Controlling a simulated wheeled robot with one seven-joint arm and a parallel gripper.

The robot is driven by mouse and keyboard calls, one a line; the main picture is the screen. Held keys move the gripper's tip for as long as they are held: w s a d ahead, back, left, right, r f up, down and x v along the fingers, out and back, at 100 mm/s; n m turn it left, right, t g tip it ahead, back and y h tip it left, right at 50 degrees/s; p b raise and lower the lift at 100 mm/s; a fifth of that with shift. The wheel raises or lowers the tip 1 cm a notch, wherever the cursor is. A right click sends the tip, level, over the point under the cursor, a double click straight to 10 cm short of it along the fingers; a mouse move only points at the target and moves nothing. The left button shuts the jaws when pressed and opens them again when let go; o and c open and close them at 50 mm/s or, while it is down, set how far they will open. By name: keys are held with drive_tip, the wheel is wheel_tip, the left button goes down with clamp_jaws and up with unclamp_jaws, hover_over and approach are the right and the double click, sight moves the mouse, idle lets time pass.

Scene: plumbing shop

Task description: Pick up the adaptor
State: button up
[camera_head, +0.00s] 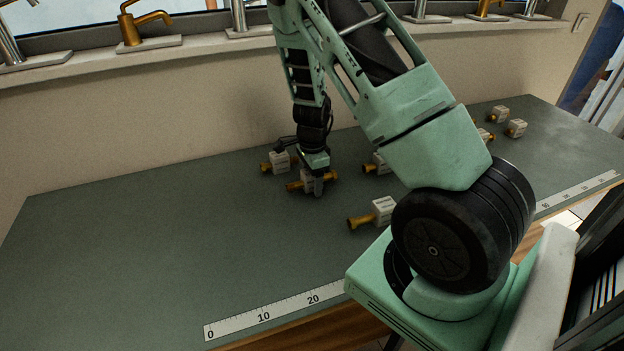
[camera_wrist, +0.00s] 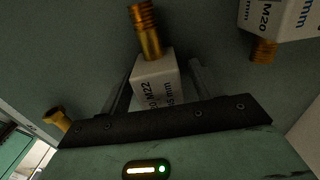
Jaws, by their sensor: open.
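In the wrist view an adaptor (camera_wrist: 157,82) with a white block marked M22 and a threaded brass end lies between the two fingers of my gripper (camera_wrist: 158,88). The fingers are open on either side of the block; contact is not clear. In the head view my gripper (camera_head: 314,186) points down at this adaptor (camera_head: 296,186) on the green bench mat, partly hiding it. Another adaptor (camera_wrist: 285,20), marked M20, is at the upper right of the wrist view. A brass end (camera_wrist: 56,117) of another piece shows at the left.
Other adaptors lie near: one behind (camera_head: 279,162), one to the right (camera_head: 376,164), one in front (camera_head: 382,211), and several at the far right (camera_head: 500,114). A ruler strip (camera_head: 270,314) runs along the front edge. The left of the mat (camera_head: 120,240) is clear. Taps stand on the sill.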

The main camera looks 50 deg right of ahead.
drive_tip(key=c, duration=1.2)
drive_tip(key=shift+o, duration=0.2)
